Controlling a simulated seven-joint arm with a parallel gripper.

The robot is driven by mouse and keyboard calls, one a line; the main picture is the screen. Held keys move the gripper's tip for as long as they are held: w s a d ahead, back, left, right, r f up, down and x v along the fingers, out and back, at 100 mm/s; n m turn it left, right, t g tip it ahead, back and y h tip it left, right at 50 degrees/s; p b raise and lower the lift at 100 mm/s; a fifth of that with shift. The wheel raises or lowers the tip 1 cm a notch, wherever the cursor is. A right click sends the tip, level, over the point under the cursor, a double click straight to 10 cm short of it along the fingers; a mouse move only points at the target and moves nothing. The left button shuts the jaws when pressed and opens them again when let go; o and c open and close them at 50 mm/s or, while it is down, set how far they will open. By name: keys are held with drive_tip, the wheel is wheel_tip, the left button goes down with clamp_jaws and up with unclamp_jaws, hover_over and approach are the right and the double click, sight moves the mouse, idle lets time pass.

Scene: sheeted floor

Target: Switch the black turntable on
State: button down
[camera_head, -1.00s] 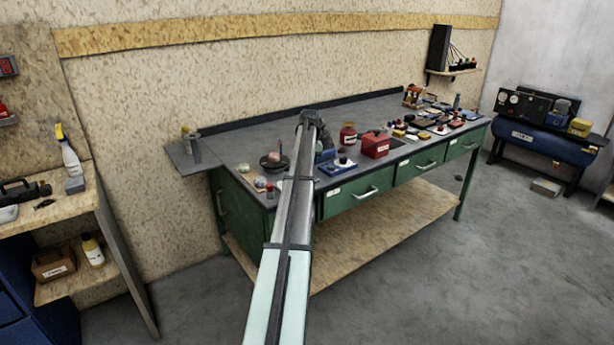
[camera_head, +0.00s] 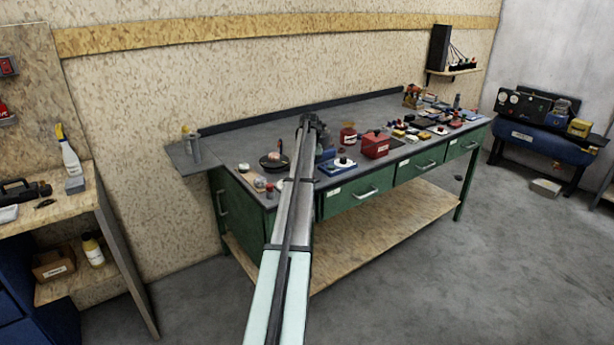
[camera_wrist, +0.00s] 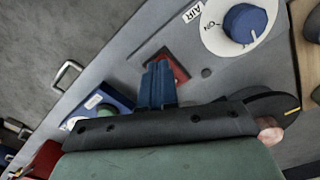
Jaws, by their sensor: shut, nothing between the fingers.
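The black turntable appears to be the dark round disc (camera_head: 272,161) on the left part of the bench, with a pinkish lump on it. In the wrist view, a black disc (camera_wrist: 281,103) with a yellow mark lies at the right, partly hidden by my gripper's body. My gripper (camera_wrist: 157,66) shows two blue fingers, shut and empty. They are over or close beside a small red plate (camera_wrist: 180,72); contact cannot be told. A blue knob (camera_wrist: 244,23) on a white dial reads "ON" and "AIR". In the head view my arm hides the bench around the fingers.
A blue box with a white top (camera_head: 341,166) and a red box (camera_head: 375,145) stand right of my arm. Several small items crowd the bench's right end. Small pots stand at the left front corner. The bench's back left surface (camera_head: 245,138) is clear.

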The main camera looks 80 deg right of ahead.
drive_tip(key=shift+f, duration=0.2)
idle(0.3)
drive_tip(key=shift+r, duration=3.5)
